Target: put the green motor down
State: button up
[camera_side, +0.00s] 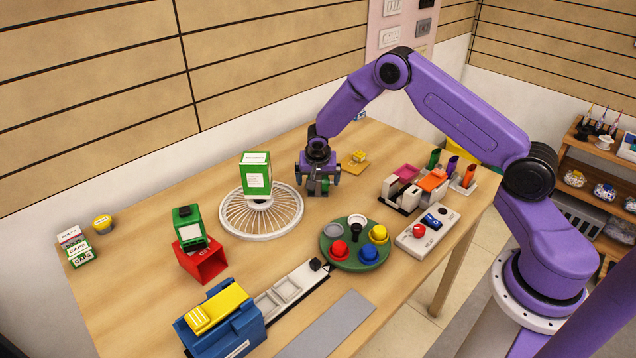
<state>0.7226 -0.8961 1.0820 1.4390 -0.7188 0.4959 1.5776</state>
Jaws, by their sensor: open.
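My gripper (319,187) is open, pointing down close to the tabletop at the back middle. A small dark green piece shows between its fingers; the fingers partly hide it, and I cannot tell whether it rests on the table. A green box (257,160) with white labels stands upright at the white round wire grille (233,228), left of my gripper. I cannot tell from the picture which green thing is the motor.
A round green tray (338,256) with coloured knobs stands in front of my gripper. A control box with a red button (420,230) and a holder with coloured parts (405,193) are to the right. A blue and yellow box (232,328) is at the front left. Bare wood lies around the gripper.

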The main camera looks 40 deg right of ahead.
jog(key=c, duration=1.6)
jog(key=shift+r, duration=0.15)
jog(key=shift+w+r, duration=0.1)
jog(key=shift+r, duration=0.1)
notch_tip(320, 180, up, 2)
jog(key=shift+r, duration=0.15)
jog(key=s+r, duration=0.3)
jog(key=s, duration=0.1)
jog(key=s+a+r, duration=0.1)
jog(key=s+r, duration=0.2)
jog(key=s, duration=0.2)
jog(key=s+r, duration=0.4)
jog(key=s, duration=0.1)
jog(key=shift+a, duration=0.25)
